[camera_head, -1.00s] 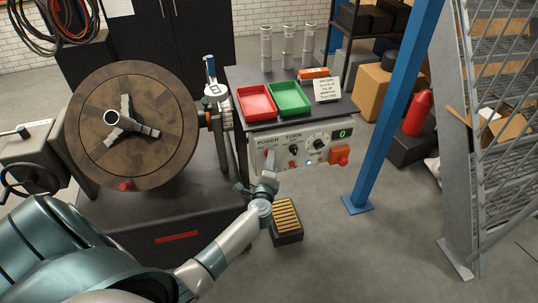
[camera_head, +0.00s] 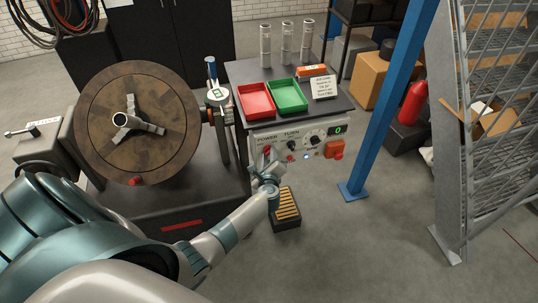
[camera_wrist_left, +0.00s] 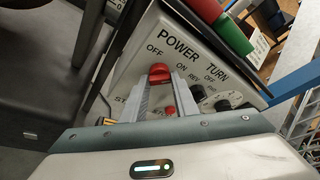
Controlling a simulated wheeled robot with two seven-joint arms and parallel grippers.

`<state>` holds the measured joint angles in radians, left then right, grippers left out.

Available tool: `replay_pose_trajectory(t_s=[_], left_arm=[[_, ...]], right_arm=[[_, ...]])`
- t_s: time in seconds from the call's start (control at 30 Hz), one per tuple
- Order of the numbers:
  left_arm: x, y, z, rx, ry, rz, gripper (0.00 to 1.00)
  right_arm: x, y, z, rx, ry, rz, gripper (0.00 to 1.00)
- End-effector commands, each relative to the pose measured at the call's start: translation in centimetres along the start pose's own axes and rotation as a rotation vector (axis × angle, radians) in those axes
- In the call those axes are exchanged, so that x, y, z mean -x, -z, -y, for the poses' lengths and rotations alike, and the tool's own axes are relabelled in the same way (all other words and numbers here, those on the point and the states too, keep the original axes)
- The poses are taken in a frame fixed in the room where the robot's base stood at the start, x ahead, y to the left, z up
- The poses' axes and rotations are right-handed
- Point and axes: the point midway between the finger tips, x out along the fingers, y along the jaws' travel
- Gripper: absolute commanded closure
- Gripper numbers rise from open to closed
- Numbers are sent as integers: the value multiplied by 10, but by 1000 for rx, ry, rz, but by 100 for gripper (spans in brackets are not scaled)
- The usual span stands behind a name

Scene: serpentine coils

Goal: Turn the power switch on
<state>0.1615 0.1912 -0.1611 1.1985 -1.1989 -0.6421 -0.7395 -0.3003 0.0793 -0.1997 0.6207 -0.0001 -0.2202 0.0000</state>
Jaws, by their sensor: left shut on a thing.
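The power switch has a red knob (camera_wrist_left: 159,72) in the left wrist view, under the word POWER and between the OFF and ON labels. It is on a pale control panel (camera_head: 328,131) at the front of a bench. My left gripper (camera_wrist_left: 160,80) is shut on the red knob, its two fingertips on either side of it. In the head view my left gripper (camera_head: 267,155) covers the switch at the panel's left side. Which way the knob is set is hard to tell. My right gripper is not in view.
Red (camera_head: 256,101) and green (camera_head: 287,95) trays lie on the bench. A large round chuck plate (camera_head: 95,135) stands left. A slatted pedal (camera_head: 287,208) is on the floor.

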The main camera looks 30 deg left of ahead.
Motion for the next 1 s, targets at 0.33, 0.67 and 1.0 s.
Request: replay_pose_trajectory(t_s=[0.33, 0.67, 1.0], left_arm=[[0, 0, -1, -2, 0, 0, 55], [1, 0, 0, -1, 0, 0, 55], [24, 1, -1, 1, 1, -1, 55]], right_arm=[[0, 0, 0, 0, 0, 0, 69], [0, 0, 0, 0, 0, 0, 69], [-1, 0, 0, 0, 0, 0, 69]])
